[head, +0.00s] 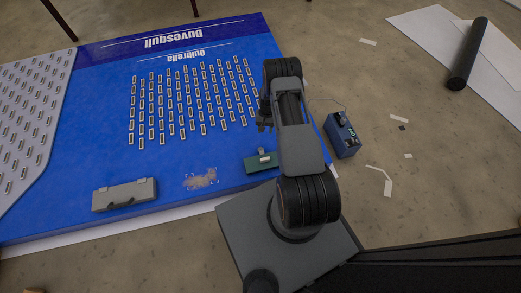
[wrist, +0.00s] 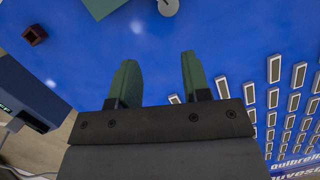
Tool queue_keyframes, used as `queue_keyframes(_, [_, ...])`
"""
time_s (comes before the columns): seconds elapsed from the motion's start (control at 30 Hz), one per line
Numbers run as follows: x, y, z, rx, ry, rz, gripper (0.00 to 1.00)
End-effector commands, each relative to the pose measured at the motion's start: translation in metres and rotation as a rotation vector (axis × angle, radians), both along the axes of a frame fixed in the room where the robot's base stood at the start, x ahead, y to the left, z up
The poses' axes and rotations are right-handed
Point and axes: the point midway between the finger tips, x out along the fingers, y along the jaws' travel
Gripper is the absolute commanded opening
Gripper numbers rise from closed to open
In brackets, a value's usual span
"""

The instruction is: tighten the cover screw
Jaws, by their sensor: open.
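The cover screw is not clearly identifiable. In the wrist view a round grey disc (wrist: 168,7) with a dark spot sits at the top edge, partly cut off, beside a green plate (wrist: 105,6). In the head view a green box (head: 261,163) with a small pale part (head: 264,153) on its far edge lies on the blue panel (head: 90,150). My gripper (wrist: 158,72) is open, with nothing between its two green fingers. In the head view my gripper (head: 264,117) is over the panel, beyond the green box, partly hidden by my arm.
Rows of LED modules (head: 190,98) cover the panel's middle. A grey box (head: 125,195) and a brownish patch (head: 201,179) lie near its front edge. A blue device (head: 342,135) stands right of the panel. A small dark red block (wrist: 34,35) shows in the wrist view.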

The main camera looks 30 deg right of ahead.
Motion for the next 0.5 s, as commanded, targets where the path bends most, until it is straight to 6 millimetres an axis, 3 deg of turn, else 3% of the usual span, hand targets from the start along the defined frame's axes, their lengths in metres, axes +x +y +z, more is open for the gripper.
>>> queue_keyframes(0.07, [0.009, -0.002, -0.004, 0.018, 0.035, -0.071, 0.44])
queue_keyframes(0.13, [0.017, -0.002, 0.006, 0.027, 0.059, -0.124, 0.44])
queue_keyframes(0.27, [0.014, 0.003, 0.009, 0.041, 0.113, -0.183, 0.44])
queue_keyframes(0.5, [0.002, 0.012, -0.024, 0.038, 0.126, -0.195, 0.44])
